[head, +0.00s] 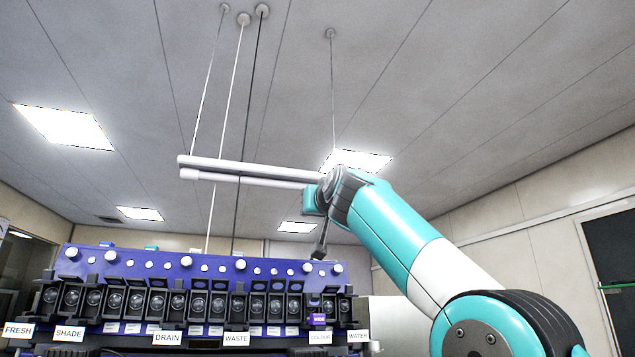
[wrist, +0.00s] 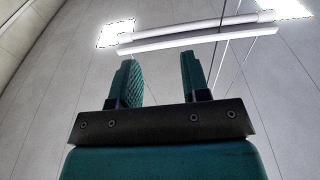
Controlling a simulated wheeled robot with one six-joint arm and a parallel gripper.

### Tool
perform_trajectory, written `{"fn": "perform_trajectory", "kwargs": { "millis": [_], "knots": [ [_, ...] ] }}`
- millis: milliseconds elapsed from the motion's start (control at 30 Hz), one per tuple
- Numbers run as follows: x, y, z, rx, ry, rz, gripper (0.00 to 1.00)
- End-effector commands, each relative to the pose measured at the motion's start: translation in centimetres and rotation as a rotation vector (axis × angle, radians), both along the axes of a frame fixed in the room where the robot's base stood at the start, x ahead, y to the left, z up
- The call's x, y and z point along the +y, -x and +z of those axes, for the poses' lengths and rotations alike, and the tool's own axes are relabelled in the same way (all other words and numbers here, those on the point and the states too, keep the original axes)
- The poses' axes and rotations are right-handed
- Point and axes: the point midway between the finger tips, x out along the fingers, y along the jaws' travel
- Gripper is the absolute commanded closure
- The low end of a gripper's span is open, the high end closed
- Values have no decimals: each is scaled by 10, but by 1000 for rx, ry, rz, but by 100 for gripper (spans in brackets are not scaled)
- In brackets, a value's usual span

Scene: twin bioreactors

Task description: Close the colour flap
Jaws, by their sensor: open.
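The COLOUR label (head: 320,338) is a small white plate at the lower right of the blue and black valve panel in the head view. Just above it a small purple block (head: 318,320) stands out in front of the black valve row. I cannot tell how the colour flap itself stands. My gripper (wrist: 158,70) is open and empty in the wrist view, its two teal fingers apart against the ceiling. In the head view my gripper (head: 313,200) is raised well above the panel's right part, touching nothing on it.
The valve row (head: 160,300) carries more labels, such as DRAIN (head: 167,338), WASTE (head: 236,339) and WATER (head: 359,336). White tubes (head: 245,167) hang on thin cables behind my gripper. A dark door (head: 610,260) is at the right.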

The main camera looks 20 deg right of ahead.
Motion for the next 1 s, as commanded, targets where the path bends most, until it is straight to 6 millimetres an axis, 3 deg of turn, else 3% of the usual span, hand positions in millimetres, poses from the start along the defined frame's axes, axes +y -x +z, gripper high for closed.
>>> {"fn": "perform_trajectory", "kwargs": {
  "millis": [33, 200, 633, 767, 1000],
  "knots": [
    [0, -1, 11, 1, 0, 0, 57],
    [0, -1, 19, 2, 1, 0, 57],
    [2, 4, 16, 14, -1, 1, 57],
    [8, 36, -7, 115, -7, -3, 57],
    [5, 130, -84, 409, -6, -2, 57]
  ]
}}
